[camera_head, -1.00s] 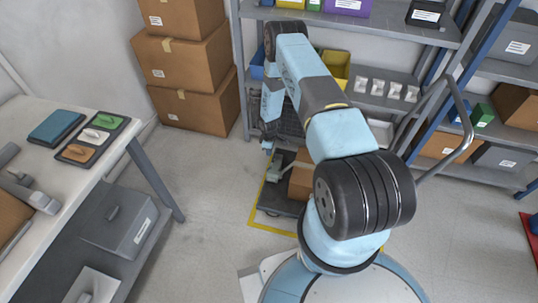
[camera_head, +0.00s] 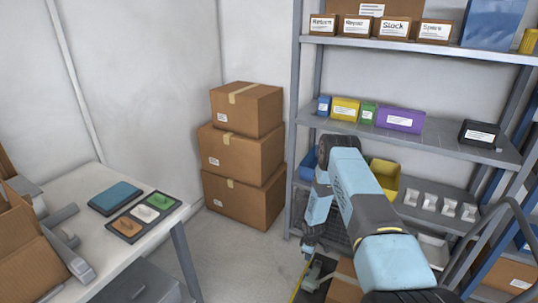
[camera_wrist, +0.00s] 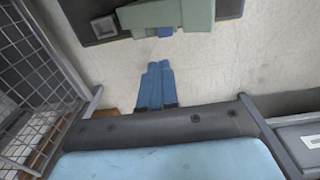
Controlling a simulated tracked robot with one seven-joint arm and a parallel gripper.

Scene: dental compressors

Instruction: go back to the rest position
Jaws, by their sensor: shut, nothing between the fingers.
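My gripper (camera_wrist: 158,82) shows in the wrist view as two blue fingers lying side by side, shut and empty. They point over pale floor, and a dark platform with a grey-green part (camera_wrist: 165,17) lies beyond their tips. In the head view my blue and dark grey arm reaches out low in front of the shelves. My gripper hangs down at its far end, left of the yellow bin (camera_head: 384,177). Its fingertips are too small and dark there to make out.
A metal shelf (camera_head: 420,140) with bins and boxes stands close behind my arm. Cardboard boxes (camera_head: 243,155) are stacked left of it. A table (camera_head: 95,235) with a tray (camera_head: 145,217) stands at the left. A wire mesh (camera_wrist: 30,75) is close at left in the wrist view.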

